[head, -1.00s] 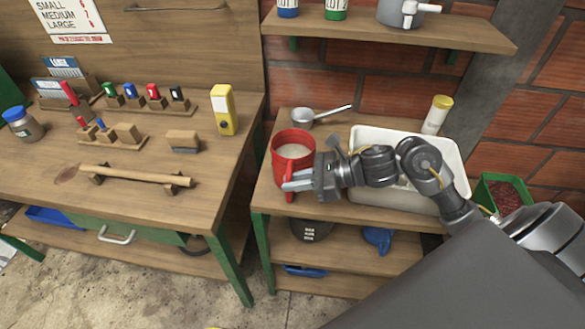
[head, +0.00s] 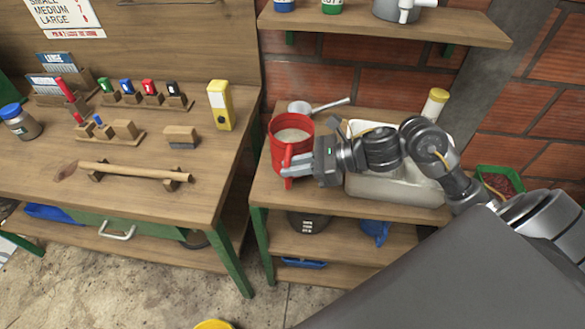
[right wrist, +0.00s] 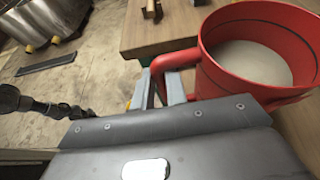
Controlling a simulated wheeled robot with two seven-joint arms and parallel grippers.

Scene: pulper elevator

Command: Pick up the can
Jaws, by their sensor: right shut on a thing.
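The can (head: 279,152) is red, open at the top, with a side handle and pale contents. It is upright over the left part of the small wooden bench (head: 268,190). My right gripper (head: 291,168) is shut on the can's handle from the near side. In the right wrist view the fingers (right wrist: 160,92) close around the red handle, and the can (right wrist: 225,80) stands beside them at right. The can's underside is hidden, so its gap to the bench is hard to tell. My left gripper is not in view.
A white tub (head: 400,188) stands just right, under my right arm. A yellow-capped shaker (head: 435,104) is behind the tub. A shelf (head: 400,28) overhangs at the back. A tool workbench (head: 130,210) stands left.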

